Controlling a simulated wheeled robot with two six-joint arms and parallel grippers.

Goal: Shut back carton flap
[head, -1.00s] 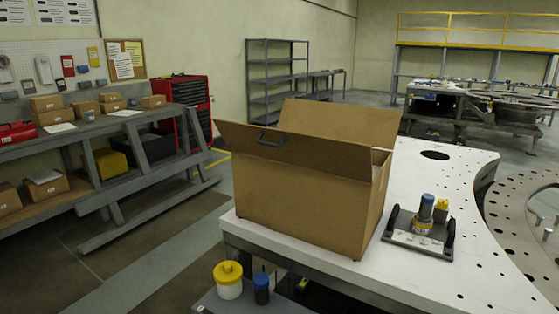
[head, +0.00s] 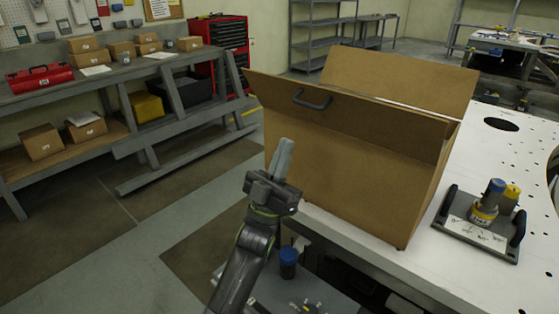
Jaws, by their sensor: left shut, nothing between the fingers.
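A large brown carton (head: 350,185) stands on the white turret plate in the head view. Its back flap (head: 400,82) stands up and leans back, open. Its front flap (head: 370,128), with a dark handle (head: 312,99), is also open and tilts out toward me. The carton's inside is hidden by the front flap. My left gripper (head: 284,150) is shut and empty, pointing up in front of the carton's left front corner, below the front flap. I cannot tell whether it touches the carton. My right gripper is not in view.
A grey tray (head: 476,228) with blue and yellow-topped parts sits right of the carton on the white plate (head: 490,160). A blue-lidded jar (head: 288,262) stands on a low surface beside my left arm. A bench with small boxes is at left.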

